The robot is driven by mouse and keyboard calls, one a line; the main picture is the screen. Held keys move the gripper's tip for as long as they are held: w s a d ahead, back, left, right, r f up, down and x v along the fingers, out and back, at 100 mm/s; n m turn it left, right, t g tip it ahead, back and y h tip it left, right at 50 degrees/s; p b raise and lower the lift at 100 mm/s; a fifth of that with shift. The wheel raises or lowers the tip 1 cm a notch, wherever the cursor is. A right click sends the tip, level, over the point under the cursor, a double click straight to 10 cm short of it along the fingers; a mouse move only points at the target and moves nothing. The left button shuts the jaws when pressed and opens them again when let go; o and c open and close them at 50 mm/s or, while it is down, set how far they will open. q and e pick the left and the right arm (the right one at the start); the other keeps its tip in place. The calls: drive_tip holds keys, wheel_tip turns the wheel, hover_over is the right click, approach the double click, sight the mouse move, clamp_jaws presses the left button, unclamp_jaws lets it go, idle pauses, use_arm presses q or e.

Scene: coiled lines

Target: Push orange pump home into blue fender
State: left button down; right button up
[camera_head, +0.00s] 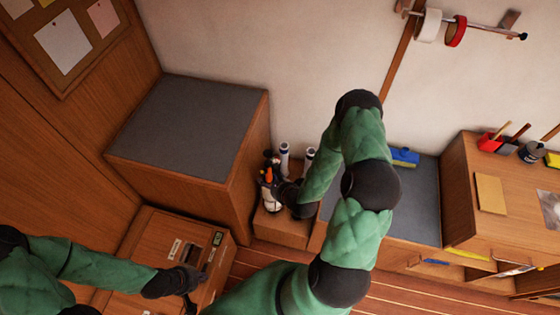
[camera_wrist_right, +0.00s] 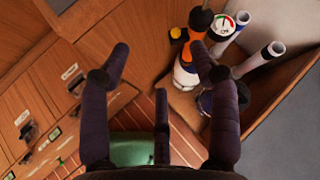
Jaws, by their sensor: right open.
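The orange pump (camera_head: 268,174) stands at the wall end of a low wooden box, beside my right gripper. In the right wrist view the orange pump (camera_wrist_right: 197,37) has a dark handle and a round gauge. Directly below it is a white body with a blue band (camera_wrist_right: 185,76), which looks like the blue fender; how deep the pump sits in it I cannot tell. My right gripper (camera_wrist_right: 163,62) is open and empty, one finger overlapping the pump's side in that view. My left gripper (camera_head: 196,286) has its fingers apart over the drawer cabinet at lower left, apparently empty.
White tubes with dark ends (camera_wrist_right: 262,57) stand close behind the pump. A tall grey-topped cabinet (camera_head: 188,125) rises to the left. A grey-topped counter (camera_head: 420,205) with a blue brush (camera_head: 405,156) is at right. The drawer cabinet (camera_head: 150,240) has handles and labels.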

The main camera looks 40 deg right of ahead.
sight(269, 154)
drive_tip(key=d+r+m+t+h+p, duration=0.2)
drive_tip(key=d+r+m, duration=0.3)
drive_tip(key=r+m, duration=0.15)
drive_tip(key=shift+m, duration=0.25)
drive_tip(key=x, duration=1.1)
drive_tip(key=shift+a+f, duration=0.15)
drive_tip(key=shift+a, duration=0.15)
clamp_jaws()
drive_tip(key=c, duration=1)
unclamp_jaws()
drive_tip(key=shift+w, duration=0.1)
clamp_jaws()
drive_tip(key=shift+r+p, duration=2)
drive_tip(key=shift+r, duration=1.25)
